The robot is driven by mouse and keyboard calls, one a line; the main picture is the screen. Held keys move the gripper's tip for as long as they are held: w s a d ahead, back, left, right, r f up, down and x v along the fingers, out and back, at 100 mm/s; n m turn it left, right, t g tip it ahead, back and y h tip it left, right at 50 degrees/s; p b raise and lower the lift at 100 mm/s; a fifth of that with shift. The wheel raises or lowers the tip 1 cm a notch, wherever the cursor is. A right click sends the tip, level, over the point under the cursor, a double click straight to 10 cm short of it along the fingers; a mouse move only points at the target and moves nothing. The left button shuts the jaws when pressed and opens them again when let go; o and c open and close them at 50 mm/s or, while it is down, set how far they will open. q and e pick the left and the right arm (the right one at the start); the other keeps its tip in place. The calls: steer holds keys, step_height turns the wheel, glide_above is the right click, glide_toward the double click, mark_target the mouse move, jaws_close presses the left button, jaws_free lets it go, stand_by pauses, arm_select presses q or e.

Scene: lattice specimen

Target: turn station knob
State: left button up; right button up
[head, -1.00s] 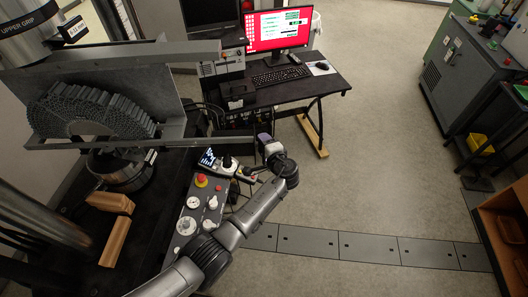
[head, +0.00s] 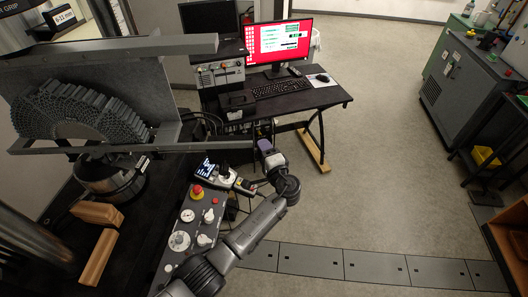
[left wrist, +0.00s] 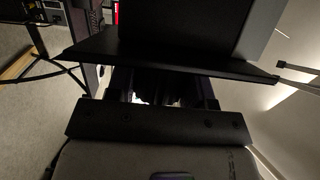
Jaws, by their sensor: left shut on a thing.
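The station is a grey control panel (head: 192,228) with pale round dials, a red stop button on yellow (head: 197,192) and a small lit screen (head: 205,167) at its far end. A dark upright knob (head: 224,170) stands just right of the screen. My left arm reaches up from the bottom and bends back left at the wrist. My left gripper (head: 238,183) is at the knob, shut on it as far as I can tell; the contact is small and partly hidden. In the left wrist view dark parts cover the fingertips. My right gripper is not in view.
A lattice specimen (head: 80,115) sits in a metal frame (head: 95,148) at left, above the panel's level. Wooden blocks (head: 98,256) lie on the dark bench. A desk (head: 290,98) with monitor (head: 279,42) stands behind.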

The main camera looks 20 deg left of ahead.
arm_select(q)
steer(key=o, duration=0.9)
steer(key=shift+o, duration=0.2)
steer(key=b+v, duration=0.1)
steer(key=v, duration=1.3)
